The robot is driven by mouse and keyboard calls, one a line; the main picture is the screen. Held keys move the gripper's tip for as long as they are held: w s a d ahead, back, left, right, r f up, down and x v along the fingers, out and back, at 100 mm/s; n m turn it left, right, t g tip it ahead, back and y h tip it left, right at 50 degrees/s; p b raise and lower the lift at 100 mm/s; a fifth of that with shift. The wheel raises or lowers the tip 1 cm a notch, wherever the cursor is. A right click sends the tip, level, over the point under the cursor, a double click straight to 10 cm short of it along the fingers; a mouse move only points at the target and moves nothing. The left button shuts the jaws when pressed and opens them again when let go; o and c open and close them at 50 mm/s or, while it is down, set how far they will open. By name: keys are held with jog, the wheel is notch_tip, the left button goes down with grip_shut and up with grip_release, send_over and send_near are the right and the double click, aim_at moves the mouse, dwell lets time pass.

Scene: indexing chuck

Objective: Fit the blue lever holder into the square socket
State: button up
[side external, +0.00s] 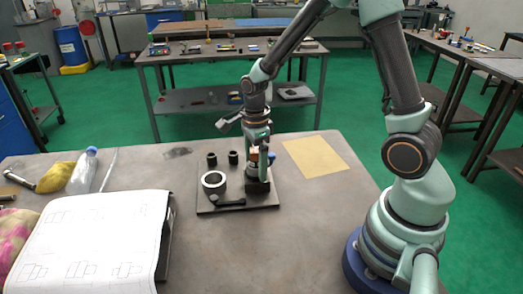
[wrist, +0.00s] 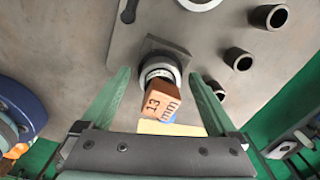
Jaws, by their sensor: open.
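My gripper (wrist: 160,74) is open, its two green fingers on either side of a round grey collar. An orange-brown block marked "13 mm" (wrist: 161,100) stands at that collar, between the fingers. A small blue part (wrist: 168,119) shows behind the block, mostly hidden; it also shows just right of my gripper in the side view (side external: 271,158). I cannot tell whether it is the whole lever holder. The collar sits on a dark square block (side external: 258,187) on the metal plate (side external: 225,207). The socket's opening is not clearly visible. In the side view, my gripper (side external: 258,163) points down above the dark block.
A yellow sheet (side external: 311,157) lies to the right. Drawings (side external: 95,240), a bottle (side external: 84,170) and a yellow cloth (side external: 55,177) lie left.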

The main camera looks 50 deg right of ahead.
notch_tip(320, 180, up, 11)
jog(key=shift+f, duration=0.1)
dwell(0.5)
jog(key=shift+s+a+r+n, duration=0.1)
jog(key=shift+r+n, duration=0.25)
jog(key=shift+n, duration=0.05)
jog(key=s+a+r+n+t, duration=0.1)
jog(key=s+r+n, duration=0.3)
jog(key=n, duration=0.7)
jog(key=s+a+r+n+t, duration=0.2)
jog(key=s+r+n+t, duration=0.1)
jog(key=n, duration=0.8)
jog(key=shift+s+a+r+n+t, duration=0.25)
jog(key=shift+s+r+n+t, duration=0.15)
jog(key=shift+s+t, duration=0.35)
